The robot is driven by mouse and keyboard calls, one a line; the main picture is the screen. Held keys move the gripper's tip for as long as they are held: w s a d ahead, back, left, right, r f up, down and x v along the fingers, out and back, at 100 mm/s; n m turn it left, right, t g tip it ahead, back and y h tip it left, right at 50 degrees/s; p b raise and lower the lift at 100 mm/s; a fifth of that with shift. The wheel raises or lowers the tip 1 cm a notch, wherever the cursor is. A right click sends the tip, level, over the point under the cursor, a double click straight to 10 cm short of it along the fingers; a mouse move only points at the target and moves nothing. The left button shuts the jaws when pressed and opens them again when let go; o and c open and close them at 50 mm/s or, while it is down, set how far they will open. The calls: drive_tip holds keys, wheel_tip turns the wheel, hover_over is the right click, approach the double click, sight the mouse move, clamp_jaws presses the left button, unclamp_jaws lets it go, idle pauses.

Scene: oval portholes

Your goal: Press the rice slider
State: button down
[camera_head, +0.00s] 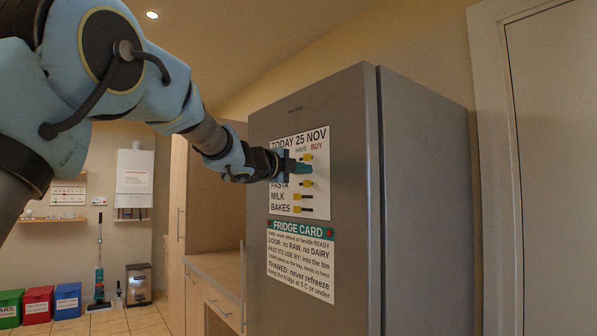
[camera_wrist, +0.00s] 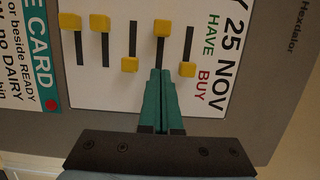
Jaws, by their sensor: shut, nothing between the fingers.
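A white list headed TODAY 25 NOV (camera_head: 300,138) is on the fridge door, with HAVE and BUY columns and several yellow slider knobs on dark tracks. PASTA, MILK and BAKES are readable; my gripper hides the upper row names, so I cannot read which row is rice. In the wrist view the top-row knob (camera_wrist: 187,69) is at the BUY end and the second-row knob (camera_wrist: 160,28) at the HAVE end. The third-row knob (camera_wrist: 130,64) is at BUY. My gripper (camera_wrist: 160,73) is shut and empty, its tips over the second track's BUY end; contact is unclear.
A green-headed fridge card (camera_head: 301,260) is below the list. The grey fridge (camera_head: 425,200) stands beside wooden cabinets (camera_head: 215,262) and a door frame (camera_head: 490,180). Green, red and blue bins (camera_head: 68,300) and a metal pedal bin (camera_head: 139,285) stand far left.

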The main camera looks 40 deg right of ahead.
drive_tip(key=s+a+b, duration=0.2)
drive_tip(key=a+b, duration=0.1)
drive_tip(key=a, duration=0.7)
drive_tip(key=shift+s, duration=0.15)
drive_tip(key=w+a+f+n+t+y, duration=0.4)
drive_tip(key=w+a+f+n+t, duration=0.2)
drive_tip(key=w+a+f+n, duration=0.5)
drive_tip(key=w+a+f+n+y, duration=0.3)
drive_tip(key=a+f+n+y, duration=0.1)
drive_tip(key=a+f, duration=0.4)
drive_tip(key=w+a+f+n+y, duration=0.35)
drive_tip(key=a+f, duration=0.35)
drive_tip(key=a, duration=0.3)
drive_tip(key=s+a+f+n+g+y, duration=0.1)
drive_tip(key=s+a+f+n+y, duration=0.35)
drive_tip(key=a+f, duration=0.3)
drive_tip(key=s+a+f+n+g, duration=0.3)
drive_tip(key=s+a+f+n, duration=0.1)
drive_tip(key=s+a+f, duration=0.2)
drive_tip(key=s+a+f+n+g+y, duration=0.1)
drive_tip(key=s+a+f+n+g, duration=0.2)
drive_tip(key=s, duration=0.8)
drive_tip(key=a+f+n, duration=0.2)
drive_tip(key=a+f, duration=0.1)
drive_tip(key=a, duration=0.1)
drive_tip(key=shift+s+a+f+n+g, duration=0.2)
drive_tip(key=shift+a+f+n+g, duration=0.1)
drive_tip(key=shift+a+f+g, duration=0.1)
